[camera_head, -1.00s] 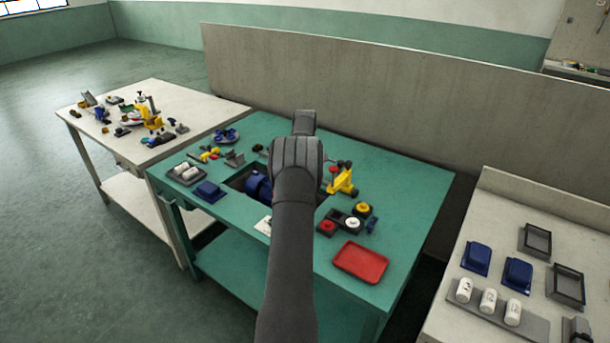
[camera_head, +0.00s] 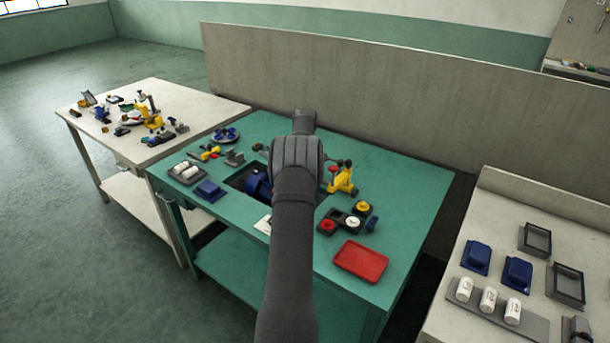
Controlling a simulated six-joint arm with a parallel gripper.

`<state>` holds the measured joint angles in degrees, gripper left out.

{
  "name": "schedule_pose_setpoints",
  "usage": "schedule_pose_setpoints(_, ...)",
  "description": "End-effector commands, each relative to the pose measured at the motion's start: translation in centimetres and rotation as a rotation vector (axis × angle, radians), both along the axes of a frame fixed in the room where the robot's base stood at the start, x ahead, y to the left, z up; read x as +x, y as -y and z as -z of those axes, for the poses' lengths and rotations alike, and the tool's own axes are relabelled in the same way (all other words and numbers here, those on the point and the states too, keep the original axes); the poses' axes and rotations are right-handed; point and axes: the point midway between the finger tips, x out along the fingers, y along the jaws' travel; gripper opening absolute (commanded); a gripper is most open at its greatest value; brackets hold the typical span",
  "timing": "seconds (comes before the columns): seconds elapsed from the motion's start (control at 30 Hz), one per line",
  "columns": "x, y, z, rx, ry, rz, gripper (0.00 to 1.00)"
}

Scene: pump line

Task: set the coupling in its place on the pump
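My dark grey arm reaches over the green table (camera_head: 405,205), and its wrist stands above the middle of the table. My gripper is hidden behind my own arm, so its fingers and anything between them do not show. A blue pump body (camera_head: 258,186) sits in a dark recess in the table, partly covered by my arm. I cannot make out the coupling or its place on the pump; they may be behind my arm.
A yellow fixture (camera_head: 343,182) stands right of my wrist. Nearer are a block with round red, white and yellow parts (camera_head: 340,223) and a red tray (camera_head: 361,262). Blue and grey parts lie at the left. A grey partition (camera_head: 380,95) rises behind. The table's right side is clear.

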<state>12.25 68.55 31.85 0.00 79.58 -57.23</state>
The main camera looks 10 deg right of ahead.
Motion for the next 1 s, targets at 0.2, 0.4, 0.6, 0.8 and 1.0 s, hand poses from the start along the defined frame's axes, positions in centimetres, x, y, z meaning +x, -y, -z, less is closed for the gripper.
schedule_pose_setpoints(0.2, 0.01, 0.01, 0.11, 0.000, 0.000, 0.000, 0.04)
schedule_pose_setpoints(0.4, 0.02, 0.01, 0.04, -0.001, 0.001, 0.000, 0.04)
schedule_pose_setpoints(0.6, 0.01, 0.01, 0.06, 0.000, 0.000, 0.000, 0.46)
schedule_pose_setpoints(0.8, 0.00, 0.00, 0.10, 0.000, 0.000, 0.000, 0.46)
schedule_pose_setpoints(1.0, 0.03, 0.01, -0.69, 0.000, 0.001, 0.000, 0.46)
